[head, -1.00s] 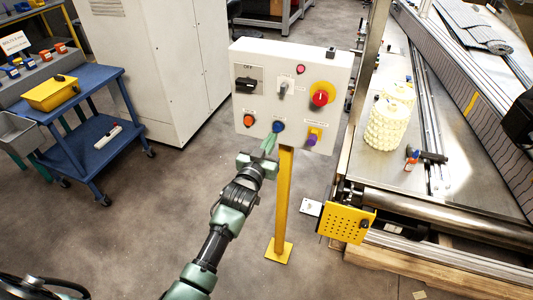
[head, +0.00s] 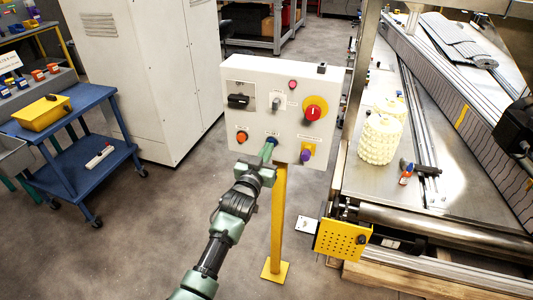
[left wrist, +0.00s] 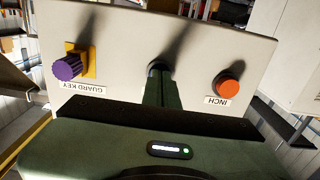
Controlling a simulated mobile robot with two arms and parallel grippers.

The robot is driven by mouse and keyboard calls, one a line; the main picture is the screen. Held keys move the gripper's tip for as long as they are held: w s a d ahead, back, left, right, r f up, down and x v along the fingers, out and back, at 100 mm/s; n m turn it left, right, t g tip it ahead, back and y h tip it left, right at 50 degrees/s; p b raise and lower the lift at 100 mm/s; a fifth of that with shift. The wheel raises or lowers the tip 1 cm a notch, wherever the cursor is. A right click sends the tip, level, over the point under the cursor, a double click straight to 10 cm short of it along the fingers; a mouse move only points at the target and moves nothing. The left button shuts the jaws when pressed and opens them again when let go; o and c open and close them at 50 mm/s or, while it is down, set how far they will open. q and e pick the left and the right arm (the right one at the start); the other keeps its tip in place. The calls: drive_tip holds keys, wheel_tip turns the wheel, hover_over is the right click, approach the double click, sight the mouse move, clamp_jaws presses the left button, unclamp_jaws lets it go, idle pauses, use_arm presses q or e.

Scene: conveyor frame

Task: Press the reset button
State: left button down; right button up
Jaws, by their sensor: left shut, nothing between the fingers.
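The white control box (head: 262,115) stands on a yellow post. A blue button (head: 271,140) is at the middle of its lower row; its label is unreadable, so I cannot read it as reset. My left gripper (head: 266,153) is shut and empty, its green fingertips at the blue button and covering part of it. In the left wrist view the fingertips (left wrist: 158,88) overlap the button, leaving a dark rim (left wrist: 155,67) visible. I cannot tell whether they touch or press it. My right gripper is out of view.
On the box are an orange INCH button (left wrist: 228,87), a purple guard key knob (left wrist: 68,70), a red emergency-style button (head: 314,112) and a black switch (head: 238,101). A blue cart (head: 70,120) stands left, the conveyor frame (head: 440,190) right. Open floor lies in front.

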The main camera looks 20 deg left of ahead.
use_arm(q)
drive_tip(key=shift+r, duration=0.1)
drive_tip(key=s+p, duration=0.3)
drive_tip(key=s, duration=0.2)
drive_tip(key=shift+s+a+p, duration=0.1)
drive_tip(key=shift+s+p, duration=0.1)
drive_tip(key=shift+p, duration=0.15)
idle(0.8)
drive_tip(key=s+f+g+b, duration=0.1)
drive_tip(key=s+f+g, duration=0.35)
drive_tip(key=f, duration=0.75)
drive_tip(key=s+f+m+g, duration=0.1)
drive_tip(key=s+f, duration=0.7)
drive_tip(key=f, duration=0.4)
drive_tip(key=s+f+g+b, duration=0.1)
drive_tip(key=s+f+g, duration=0.35)
drive_tip(key=f, duration=0.85)
drive_tip(key=s+a+f+g, duration=0.1)
drive_tip(key=s+f, duration=0.5)
drive_tip(key=s, duration=0.7)
drive_tip(key=s+a+f+g+b, duration=0.1)
drive_tip(key=s+f+g, duration=0.2)
drive_tip(key=s+f, duration=0.4)
drive_tip(key=s+a+f+m+g, duration=0.1)
drive_tip(key=s+f+g, duration=0.2)
drive_tip(key=s, duration=1.8)
wheel_tip(320, 180, down, 4)
drive_tip(key=shift+a+y+b, duration=0.25)
drive_tip(key=shift+y+b, duration=0.05)
drive_tip(key=shift+b, duration=0.05)
